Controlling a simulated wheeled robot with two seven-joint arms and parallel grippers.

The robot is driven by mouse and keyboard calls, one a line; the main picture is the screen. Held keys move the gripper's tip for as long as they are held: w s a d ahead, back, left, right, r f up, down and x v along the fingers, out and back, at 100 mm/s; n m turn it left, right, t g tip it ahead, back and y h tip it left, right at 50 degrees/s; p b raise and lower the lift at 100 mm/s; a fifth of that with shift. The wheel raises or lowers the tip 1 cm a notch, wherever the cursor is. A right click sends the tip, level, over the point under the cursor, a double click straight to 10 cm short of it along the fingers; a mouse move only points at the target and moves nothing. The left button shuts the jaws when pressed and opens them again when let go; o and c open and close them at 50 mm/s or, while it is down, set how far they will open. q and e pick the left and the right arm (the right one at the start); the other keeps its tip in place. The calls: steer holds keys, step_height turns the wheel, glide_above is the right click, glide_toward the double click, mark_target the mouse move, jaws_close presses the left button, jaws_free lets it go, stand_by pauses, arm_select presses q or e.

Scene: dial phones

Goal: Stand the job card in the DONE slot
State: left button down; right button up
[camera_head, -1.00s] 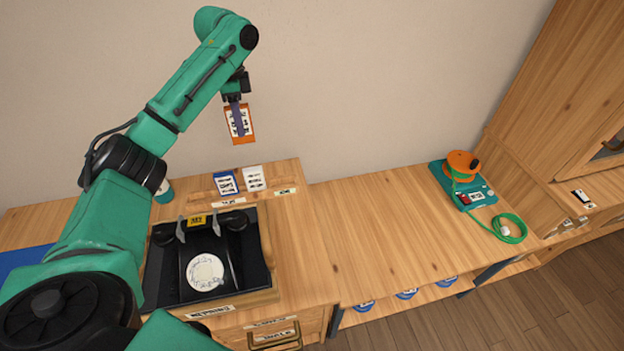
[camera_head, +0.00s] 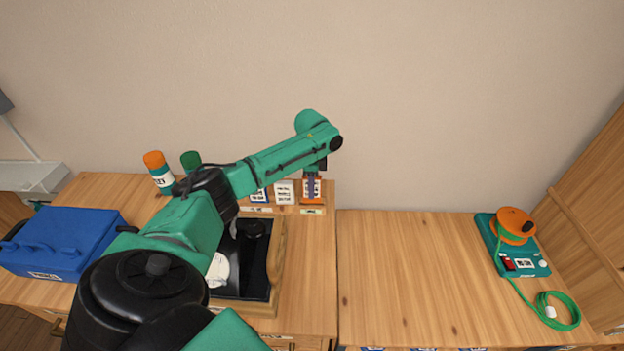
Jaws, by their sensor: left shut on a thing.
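The orange-edged job card (camera_head: 319,191) is upright at the right end of the wooden card rack (camera_head: 284,209), above a small white label whose print is too small to read. My left gripper (camera_head: 312,178) is shut on the card from above, its fingers covering the middle of its face. The card's lower edge is at the rack's top; I cannot tell if it is in the slot or just over it. My right gripper is out of view.
A black tray (camera_head: 258,275) with a phone, partly behind my arm, sits in front of the rack. A blue toolbox (camera_head: 62,243) and orange-capped bottle (camera_head: 158,172) stand left. The right-hand bench (camera_head: 420,275) is clear up to a teal cord reel (camera_head: 515,245).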

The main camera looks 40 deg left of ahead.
arm_select(q)
steer(key=shift+a+f, duration=0.1)
steer(key=shift+f, duration=1.05)
steer(key=shift+f, duration=0.1)
steer(key=c, duration=0.8)
jaws_free()
steer(key=shift+o, duration=0.2)
step_height(320, 180, up, 12)
steer(key=shift+r+b, duration=0.15)
steer(key=shift+b, duration=0.45)
